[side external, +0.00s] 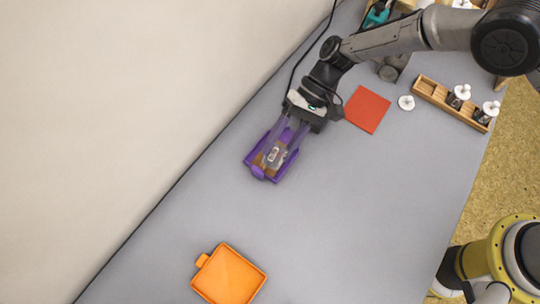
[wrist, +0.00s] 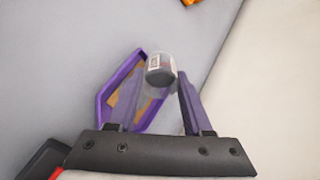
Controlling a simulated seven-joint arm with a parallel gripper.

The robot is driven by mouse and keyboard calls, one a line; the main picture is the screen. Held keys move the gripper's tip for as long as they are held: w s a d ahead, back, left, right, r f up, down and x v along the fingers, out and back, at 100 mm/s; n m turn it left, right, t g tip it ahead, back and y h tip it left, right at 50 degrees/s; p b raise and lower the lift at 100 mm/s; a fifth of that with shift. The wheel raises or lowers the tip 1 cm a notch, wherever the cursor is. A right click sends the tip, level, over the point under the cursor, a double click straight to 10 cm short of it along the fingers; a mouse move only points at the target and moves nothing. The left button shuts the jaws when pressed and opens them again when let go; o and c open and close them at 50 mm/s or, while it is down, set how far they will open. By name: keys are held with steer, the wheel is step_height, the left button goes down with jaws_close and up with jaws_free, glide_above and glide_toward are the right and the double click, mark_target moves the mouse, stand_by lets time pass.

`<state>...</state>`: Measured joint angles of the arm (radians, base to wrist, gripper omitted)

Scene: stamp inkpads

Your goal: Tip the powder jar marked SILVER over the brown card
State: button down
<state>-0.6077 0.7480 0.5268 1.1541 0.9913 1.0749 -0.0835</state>
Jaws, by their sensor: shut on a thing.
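A purple tray (side external: 251,158) lies on the grey table, with a brown card (side external: 261,161) in it, largely covered by my gripper and the jar. The wrist view shows the tray (wrist: 103,97) and a strip of the card (wrist: 114,98). My gripper (side external: 275,155) is above the tray, shut on a small clear jar (side external: 273,155) with a white label. In the wrist view the jar (wrist: 160,72) sits between my fingertips, with a dark grey part showing. Its label is too small to read, and I cannot tell how far it is tilted.
An orange tray (side external: 230,276) lies at the front left. A red card (side external: 367,109) and a white-topped stamp (side external: 406,102) lie behind, to the right of my gripper. A wooden rack (side external: 431,90) with stamps stands at the right edge. The middle of the table is clear.

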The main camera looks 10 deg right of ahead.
steer(key=shift+r, duration=0.1)
steer(key=shift+w+a+r+h, duration=0.1)
steer(key=shift+a+r+h, duration=0.25)
steer(key=shift+r+h, duration=0.2)
steer(key=shift+w+a+r+m+h, duration=0.1)
steer(key=shift+a+r+m+h, duration=0.2)
steer(key=shift+r+h, duration=0.5)
steer(key=shift+a+r+m+h, duration=0.2)
steer(key=shift+r+m+h, duration=0.25)
steer(key=shift+h, duration=0.5)
